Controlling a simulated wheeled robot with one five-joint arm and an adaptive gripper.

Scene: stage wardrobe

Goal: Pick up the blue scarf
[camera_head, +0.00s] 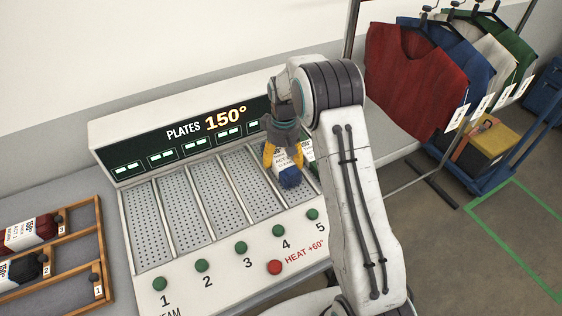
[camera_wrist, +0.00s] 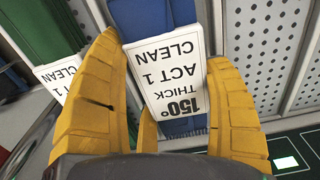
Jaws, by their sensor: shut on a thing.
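The blue scarf (camera_head: 290,179) is a rolled blue bundle with a white tag at the right part of the plates machine. It also shows in the wrist view (camera_wrist: 140,18), behind its tag reading "150° THICK ACT 1 CLEAN". My gripper (camera_head: 283,157) has its yellow fingers on both sides of the scarf and is shut on it. In the wrist view the fingers (camera_wrist: 165,60) flank the tag. I cannot tell whether the scarf touches the plate beneath. My fingers and the tag hide part of it.
A green bundle (camera_wrist: 40,25) with a white tag lies close beside the scarf. The plates machine (camera_head: 215,218) has perforated bays, green buttons and a red button (camera_head: 275,267). A wooden rack (camera_head: 103,240) holds tagged bundles at left. Vests (camera_head: 410,70) hang at right. Left bays are empty.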

